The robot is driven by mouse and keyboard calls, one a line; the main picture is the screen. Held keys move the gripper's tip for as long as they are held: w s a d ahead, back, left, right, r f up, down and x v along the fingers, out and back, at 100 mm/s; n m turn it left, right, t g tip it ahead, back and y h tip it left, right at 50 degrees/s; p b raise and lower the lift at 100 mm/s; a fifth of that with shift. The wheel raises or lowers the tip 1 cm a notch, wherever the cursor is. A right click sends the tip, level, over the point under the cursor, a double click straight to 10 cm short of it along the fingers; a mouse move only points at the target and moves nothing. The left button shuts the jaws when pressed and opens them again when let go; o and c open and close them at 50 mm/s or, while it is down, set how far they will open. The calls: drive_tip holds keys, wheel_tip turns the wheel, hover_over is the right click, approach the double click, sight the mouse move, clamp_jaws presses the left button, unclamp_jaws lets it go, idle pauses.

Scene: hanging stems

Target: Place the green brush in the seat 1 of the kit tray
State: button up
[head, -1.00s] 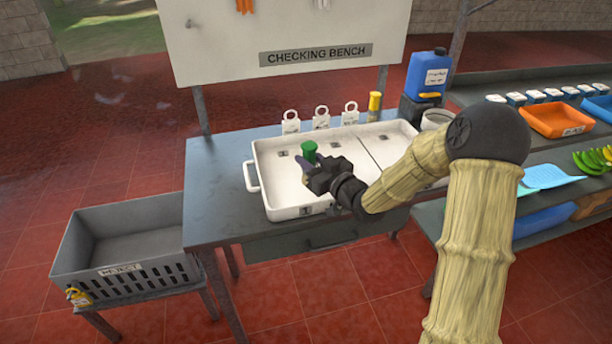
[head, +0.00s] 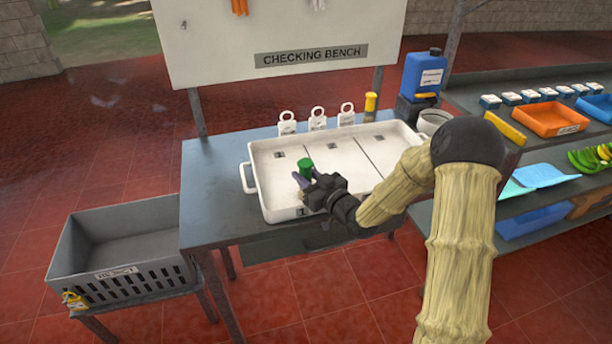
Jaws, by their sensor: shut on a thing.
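The green brush (head: 306,166) is held upright in my gripper (head: 303,182), its green top showing above the dark jaws. My gripper is shut on it, over the front left part of the white kit tray (head: 252,172). The brush's lower end is hidden by the jaws, so I cannot tell whether it touches the tray floor. A plate marked 1 (head: 302,211) is on the tray's front wall, just below my gripper. Thin dark lines divide the tray floor into compartments.
Several white tags (head: 318,120) and a yellow-topped container (head: 371,106) stand behind the tray. A blue jug (head: 424,73) and a pale round pot (head: 432,121) are at the bench's right. A grey reject crate (head: 130,245) stands left. The bench (head: 215,190) left of the tray is clear.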

drive_tip(key=shift+f, duration=0.15)
drive_tip(key=o, duration=1)
drive_tip(key=b+v, duration=0.1)
drive_tip(key=v, duration=1.1)
drive_tip(key=shift+d, duration=0.1)
